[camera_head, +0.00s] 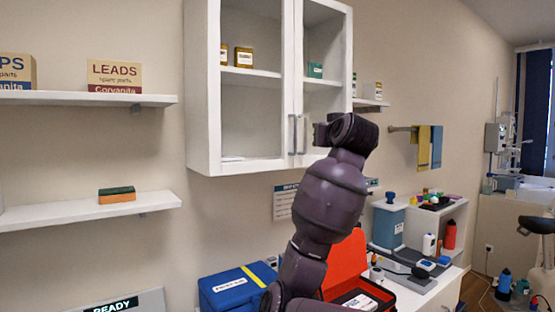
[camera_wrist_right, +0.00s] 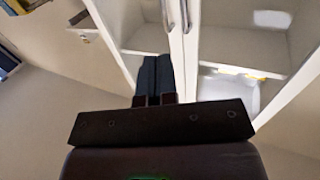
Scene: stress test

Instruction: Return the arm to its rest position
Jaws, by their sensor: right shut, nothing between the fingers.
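My right arm (camera_head: 328,200) is dark purple and rises in the middle of the head view, with its wrist bent in front of the lower part of a white wall cabinet (camera_head: 200,90). My right gripper shows in the right wrist view (camera_wrist_right: 157,62). Its two dark fingers are together with nothing between them. They point toward the cabinet's door handles (camera_wrist_right: 178,16), and a gap seems to lie between, though the distance is hard to judge. In the head view the fingers cannot be made out. My left gripper is not in view.
The cabinet doors (camera_head: 291,80) look shut. Wall shelves (camera_head: 90,98) are on the left. Below stand a blue box (camera_head: 228,292) and an open red case (camera_head: 345,262), close to my arm. A counter unit (camera_head: 455,225) with bottles is at right.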

